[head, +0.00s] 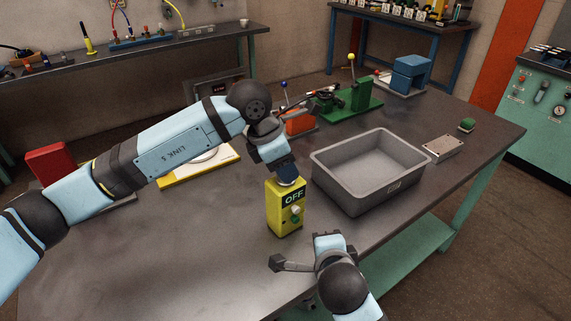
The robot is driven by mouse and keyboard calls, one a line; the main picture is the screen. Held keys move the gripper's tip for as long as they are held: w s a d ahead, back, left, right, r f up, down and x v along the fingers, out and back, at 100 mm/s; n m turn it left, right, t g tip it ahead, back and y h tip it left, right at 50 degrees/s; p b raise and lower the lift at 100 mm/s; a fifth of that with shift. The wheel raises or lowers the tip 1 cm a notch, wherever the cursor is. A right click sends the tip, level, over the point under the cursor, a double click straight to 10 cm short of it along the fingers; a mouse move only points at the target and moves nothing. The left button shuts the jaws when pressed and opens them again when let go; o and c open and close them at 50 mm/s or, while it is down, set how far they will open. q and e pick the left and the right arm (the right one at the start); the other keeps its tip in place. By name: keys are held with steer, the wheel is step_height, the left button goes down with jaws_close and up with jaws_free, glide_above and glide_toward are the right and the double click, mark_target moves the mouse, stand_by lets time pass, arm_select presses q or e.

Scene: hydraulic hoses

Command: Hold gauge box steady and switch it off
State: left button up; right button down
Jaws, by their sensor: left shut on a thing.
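The yellow gauge box (273,212) stands upright on the dark workbench. Its face carries a dark panel reading OFF, a pale round knob and a small green spot below it. My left gripper (288,178) reaches down from above and is shut on the top of the box; its fingers partly hide that top. My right gripper (287,280) is at the front edge of the bench, just in front of the box and apart from it. Its fingers look spread, with nothing between them.
A grey metal tray (330,172) stands close to the right of the box. Behind are a green lever stand (362,98), an orange block (298,124) and blue boxes (408,76). A yellow-edged plate (172,182) lies behind my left arm.

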stand_by(0.3)
arm_select(q)
steer(key=o, duration=1.2)
